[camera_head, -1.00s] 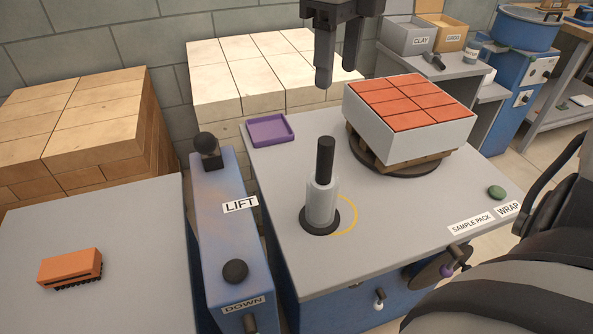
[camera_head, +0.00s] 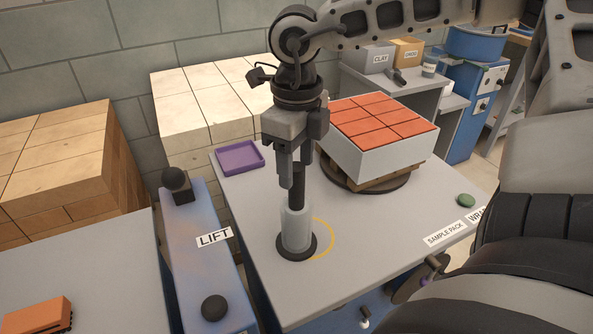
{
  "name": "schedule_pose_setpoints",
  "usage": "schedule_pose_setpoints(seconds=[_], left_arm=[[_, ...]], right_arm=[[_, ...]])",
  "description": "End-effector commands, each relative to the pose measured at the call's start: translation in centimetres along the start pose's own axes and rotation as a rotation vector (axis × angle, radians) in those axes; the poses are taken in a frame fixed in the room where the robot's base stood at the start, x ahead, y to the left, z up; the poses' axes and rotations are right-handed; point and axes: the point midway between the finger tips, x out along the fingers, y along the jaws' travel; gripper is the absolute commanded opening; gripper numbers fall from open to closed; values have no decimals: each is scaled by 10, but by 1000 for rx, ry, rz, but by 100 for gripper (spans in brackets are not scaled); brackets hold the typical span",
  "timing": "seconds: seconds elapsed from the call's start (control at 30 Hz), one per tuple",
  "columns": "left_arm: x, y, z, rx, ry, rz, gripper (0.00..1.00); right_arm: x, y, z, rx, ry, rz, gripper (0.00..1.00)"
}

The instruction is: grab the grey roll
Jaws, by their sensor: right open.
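The grey roll (camera_head: 296,228) stands upright on a dark round base on the grey table, with a black rod (camera_head: 297,188) rising from its top. My right gripper (camera_head: 295,180) comes down from above and points downward over the roll. Its fingers are open on either side of the black rod, above the grey part. Whether they touch the rod cannot be told. The left gripper is not in view.
A white block with orange bricks (camera_head: 384,120) on a turntable stands right of the roll. A purple tray (camera_head: 240,158) lies at the back left. The blue LIFT unit (camera_head: 208,260) is to the left. A green button (camera_head: 465,200) is at the right.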

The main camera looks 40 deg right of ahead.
Motion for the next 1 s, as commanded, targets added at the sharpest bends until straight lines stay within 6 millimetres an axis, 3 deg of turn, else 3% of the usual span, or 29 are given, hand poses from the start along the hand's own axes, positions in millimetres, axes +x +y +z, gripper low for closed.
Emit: schedule_pose_setpoints(seconds=[0.2,0.43,0.47,0.63,1.0], left_arm=[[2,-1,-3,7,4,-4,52],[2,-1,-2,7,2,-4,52],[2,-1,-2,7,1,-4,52],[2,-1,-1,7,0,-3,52],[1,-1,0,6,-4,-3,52]], right_arm=[[26,0,0,1,1,3,51],[28,0,0,1,-2,2,51],[27,0,0,1,-2,2,48],[27,0,0,1,-1,2,1],[26,0,0,1,-4,1,0]])
